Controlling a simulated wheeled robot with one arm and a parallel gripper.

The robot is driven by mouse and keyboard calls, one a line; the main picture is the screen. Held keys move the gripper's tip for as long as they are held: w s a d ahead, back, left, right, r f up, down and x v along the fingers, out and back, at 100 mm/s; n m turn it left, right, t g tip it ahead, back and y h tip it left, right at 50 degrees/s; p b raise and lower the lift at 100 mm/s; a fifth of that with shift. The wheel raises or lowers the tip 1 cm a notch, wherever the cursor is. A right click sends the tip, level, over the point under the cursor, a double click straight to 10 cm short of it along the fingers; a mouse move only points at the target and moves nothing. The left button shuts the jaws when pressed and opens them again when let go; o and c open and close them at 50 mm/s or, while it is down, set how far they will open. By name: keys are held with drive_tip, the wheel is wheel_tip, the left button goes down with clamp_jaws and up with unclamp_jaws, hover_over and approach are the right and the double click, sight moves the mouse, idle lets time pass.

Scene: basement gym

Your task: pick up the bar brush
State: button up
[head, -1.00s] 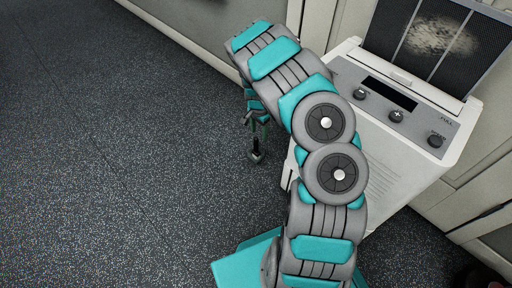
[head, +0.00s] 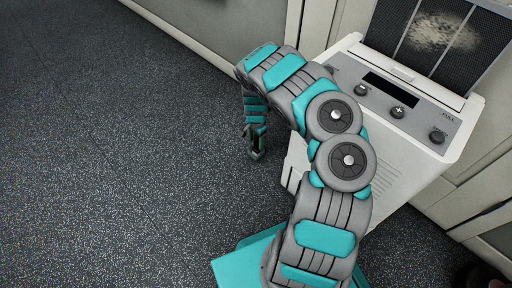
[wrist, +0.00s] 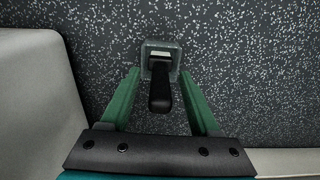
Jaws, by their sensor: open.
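The bar brush (wrist: 160,92) lies on the speckled dark floor in the wrist view. Its black handle points toward my gripper and its pale, squarish head is at the far end. My gripper (wrist: 160,85) is open, with one green finger on each side of the brush. A gap shows between each finger and the handle. I cannot tell how high the fingers are above it. In the head view my gripper (head: 255,150) is low near the floor, left of the white machine, and mostly hides the brush.
A white dehumidifier-like machine (head: 385,165) with knobs stands close to the right of my gripper. A pale wall with panels (head: 215,22) runs behind. The dark floor (head: 110,150) to the left is clear.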

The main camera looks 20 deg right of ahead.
clamp_jaws()
idle(0.5)
